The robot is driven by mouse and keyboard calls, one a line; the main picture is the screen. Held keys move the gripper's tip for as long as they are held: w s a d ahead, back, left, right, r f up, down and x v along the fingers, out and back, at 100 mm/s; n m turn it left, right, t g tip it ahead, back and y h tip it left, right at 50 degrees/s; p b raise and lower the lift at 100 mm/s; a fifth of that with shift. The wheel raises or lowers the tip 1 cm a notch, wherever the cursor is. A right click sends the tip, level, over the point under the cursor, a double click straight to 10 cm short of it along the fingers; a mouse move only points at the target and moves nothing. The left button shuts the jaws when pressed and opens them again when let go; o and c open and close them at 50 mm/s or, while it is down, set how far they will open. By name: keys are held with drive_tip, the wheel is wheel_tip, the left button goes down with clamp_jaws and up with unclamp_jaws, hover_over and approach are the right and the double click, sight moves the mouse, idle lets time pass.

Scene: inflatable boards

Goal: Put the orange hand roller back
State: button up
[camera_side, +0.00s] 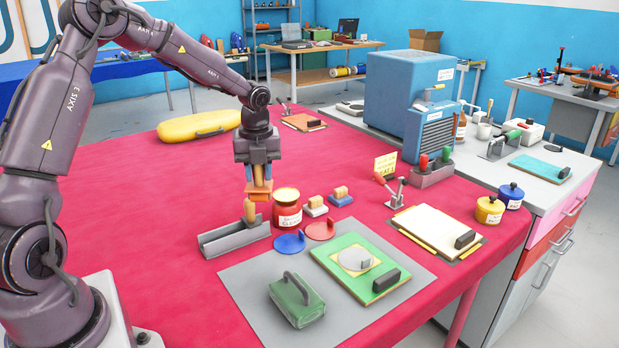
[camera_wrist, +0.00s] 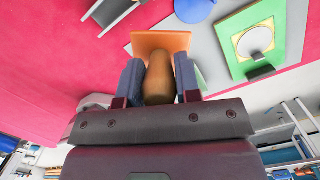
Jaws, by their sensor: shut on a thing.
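My gripper (camera_side: 258,172) points down above the red table, and it also shows in the wrist view (camera_wrist: 159,76). It is shut on the orange hand roller (camera_side: 259,192), with the wooden handle between the fingers and the orange head (camera_wrist: 160,41) beyond them. A grey trough-like rack (camera_side: 232,240) lies on the table below and slightly left of the roller. An upright wooden handle (camera_side: 250,211) shows at the rack's right end, just below the orange head. I cannot tell whether the roller touches it. In the wrist view, the rack (camera_wrist: 112,10) is partly cut off at the top.
A green board (camera_side: 345,255) and a green handled block (camera_side: 297,299) rest on a grey mat. The table left of the rack is clear.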

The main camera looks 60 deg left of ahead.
drive_tip(key=s+a+n, duration=0.6)
drive_tip(key=s+n, duration=0.1)
drive_tip(key=s, duration=0.3)
drive_tip(key=shift+g, duration=0.3)
drive_tip(key=shift+w+a+f, duration=0.1)
drive_tip(key=shift+f, duration=2.9)
drive_tip(key=shift+w+f, duration=0.1)
drive_tip(key=shift+f, duration=2.9)
drive_tip(key=shift+f, duration=0.6)
drive_tip(key=o, duration=1.4)
drive_tip(key=shift+r, duration=0.1)
